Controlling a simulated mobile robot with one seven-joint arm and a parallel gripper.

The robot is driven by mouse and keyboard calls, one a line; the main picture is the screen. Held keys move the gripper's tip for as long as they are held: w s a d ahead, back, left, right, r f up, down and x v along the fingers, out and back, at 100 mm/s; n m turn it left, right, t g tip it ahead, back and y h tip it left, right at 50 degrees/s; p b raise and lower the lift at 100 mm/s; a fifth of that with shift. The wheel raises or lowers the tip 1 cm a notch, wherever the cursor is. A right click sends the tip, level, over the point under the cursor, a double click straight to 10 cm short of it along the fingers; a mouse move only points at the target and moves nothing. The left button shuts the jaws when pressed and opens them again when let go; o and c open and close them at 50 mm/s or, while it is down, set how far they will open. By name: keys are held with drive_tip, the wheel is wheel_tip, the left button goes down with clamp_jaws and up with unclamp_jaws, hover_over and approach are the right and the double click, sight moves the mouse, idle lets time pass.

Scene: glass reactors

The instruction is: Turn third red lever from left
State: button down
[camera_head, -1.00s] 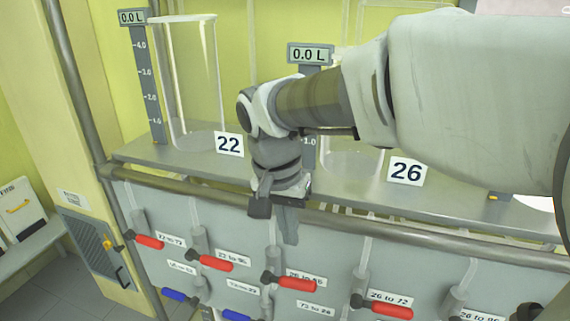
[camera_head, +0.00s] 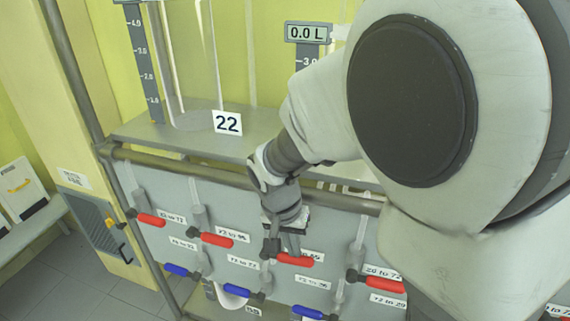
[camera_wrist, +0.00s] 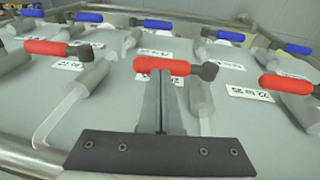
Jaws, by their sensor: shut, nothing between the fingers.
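Red levers sit in a row on the grey panel. The third red lever from the left (camera_head: 296,261) lies roughly horizontal, its dark pivot at its left end in the head view. My gripper (camera_head: 290,248) is shut and empty, pointing down right at this lever. In the wrist view, the shut fingers (camera_wrist: 161,76) end at the middle of a red lever handle (camera_wrist: 158,66). I cannot tell whether they touch it. The first (camera_head: 151,220), second (camera_head: 217,240) and fourth (camera_head: 381,282) red levers also lie roughly horizontal.
Blue levers (camera_head: 177,270) (camera_wrist: 158,24) run in a row below the red ones. A metal rail (camera_head: 200,172) runs along the panel's top, under a shelf with a glass vessel (camera_head: 190,70) and label 22 (camera_head: 227,123). White labels (camera_head: 232,225) sit beside the levers.

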drive_tip(key=shift+d+f, duration=0.1)
drive_tip(key=shift+f, duration=0.25)
drive_tip(key=shift+f, duration=0.1)
